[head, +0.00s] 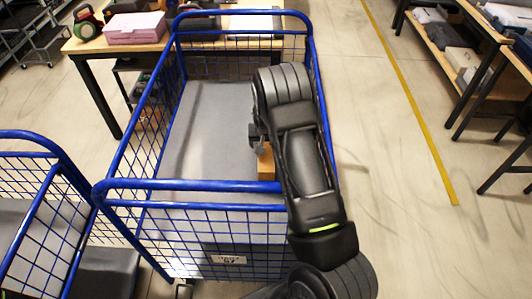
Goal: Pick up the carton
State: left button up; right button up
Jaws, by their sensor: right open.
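The carton (265,166) is a small brown box inside the blue wire cart, near its right side. Only part of it shows, because my right arm covers the rest. My right gripper (257,138) is open, at the carton's upper left edge in the picture. I cannot tell whether its fingers touch the carton. My left gripper is not in view.
The cart (205,186) has mesh walls, raised blue rails and a bare grey floor on its left side. A second blue cart (40,215) stands at the left. A wooden table (88,45) with a pink box (135,28) is behind. Open floor lies to the right.

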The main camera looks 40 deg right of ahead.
grip_shut()
dwell(0.9)
